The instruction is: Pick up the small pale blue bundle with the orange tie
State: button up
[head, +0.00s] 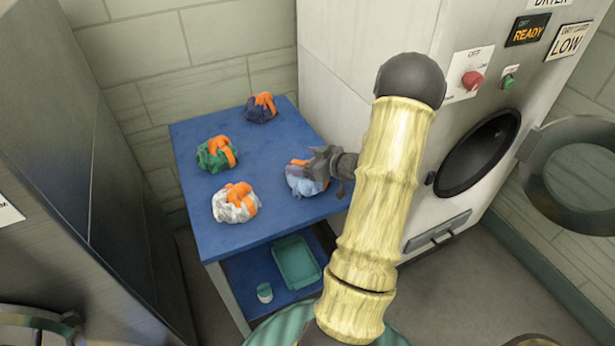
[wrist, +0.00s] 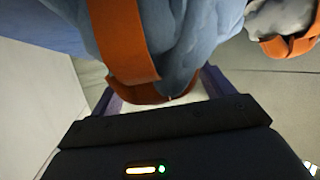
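The small pale blue bundle with the orange tie (head: 303,184) sits at the right edge of the blue table, beside the dryer. My gripper (head: 321,163) is right at it, overlapping its upper right side. In the wrist view the bundle (wrist: 190,45) fills the upper middle, with its orange tie (wrist: 125,50) running down and across near the gripper. The gripper's fingers (wrist: 157,92) stand wide apart at either side of the bundle's near part, with a pale gap showing at the left. The fingertips are hidden by the bundle.
The blue table (head: 188,150) also holds a white bundle (head: 228,205), a green bundle (head: 210,160) and a dark blue bundle (head: 256,112), all with orange ties. The dryer (head: 335,90) stands close at the right. A teal tray (head: 296,262) lies on the lower shelf.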

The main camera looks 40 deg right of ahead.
jog(key=c, duration=1.1)
notch_tip(320, 180, up, 10)
jog(key=shift+p, duration=0.85)
